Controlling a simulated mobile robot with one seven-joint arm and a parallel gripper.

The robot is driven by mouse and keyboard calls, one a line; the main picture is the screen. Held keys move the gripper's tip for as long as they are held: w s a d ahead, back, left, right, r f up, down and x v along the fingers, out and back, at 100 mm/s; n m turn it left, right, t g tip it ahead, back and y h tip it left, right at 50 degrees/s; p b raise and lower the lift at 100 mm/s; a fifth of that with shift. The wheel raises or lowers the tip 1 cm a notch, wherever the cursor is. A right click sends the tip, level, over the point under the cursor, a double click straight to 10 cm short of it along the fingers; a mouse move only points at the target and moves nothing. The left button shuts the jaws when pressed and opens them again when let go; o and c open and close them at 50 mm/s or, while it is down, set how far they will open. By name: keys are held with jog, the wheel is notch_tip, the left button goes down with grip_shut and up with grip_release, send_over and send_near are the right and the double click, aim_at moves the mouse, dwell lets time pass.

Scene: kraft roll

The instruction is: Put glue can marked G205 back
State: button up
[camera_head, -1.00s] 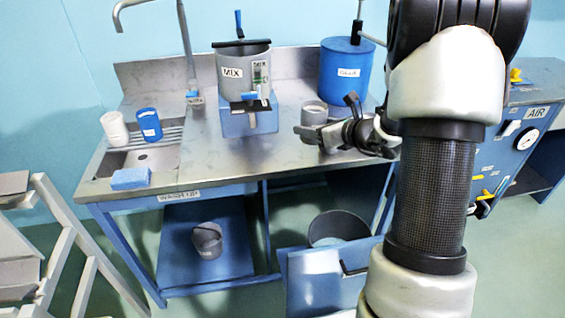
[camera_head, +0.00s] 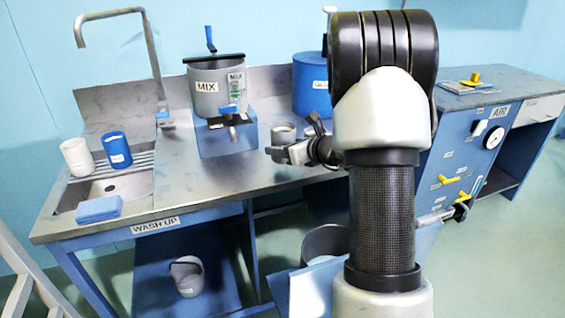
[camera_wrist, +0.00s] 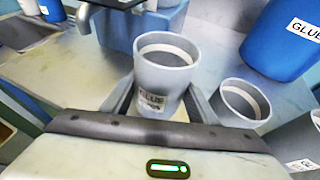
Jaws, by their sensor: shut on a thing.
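In the wrist view, my gripper (camera_wrist: 160,104) is shut on a grey can (camera_wrist: 162,78), with one finger on each side. Its label reads GLUE; the smaller marking is too blurred to read. The held can looks upright, over or on the steel bench (camera_wrist: 75,75); I cannot tell if it touches it. A second grey can (camera_wrist: 243,102) stands just right of it. In the head view, my gripper (camera_head: 280,154) is low over the bench's right part, with a grey can (camera_head: 283,131) behind it; I cannot tell which can that is.
The grey MIX pot (camera_head: 212,95) stands on a blue stand left of my gripper. A blue drum (camera_head: 311,90) marked GLUE in the wrist view stands behind. The sink, white cup (camera_head: 77,157) and blue cup (camera_head: 117,151) are far left. Bench between is clear.

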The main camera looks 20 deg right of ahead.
jog(key=shift+f+b, duration=0.55)
jog(key=shift+f, duration=1.3)
jog(key=shift+f, duration=0.2)
jog(key=o, duration=1.2)
jog(key=shift+r, duration=0.2)
jog(key=shift+s+d+r, duration=0.1)
jog(key=shift+s+r, duration=0.05)
jog(key=shift+s, duration=0.1)
jog(key=p+v, duration=0.2)
jog(key=v, duration=0.9)
jog(key=shift+s, duration=0.25)
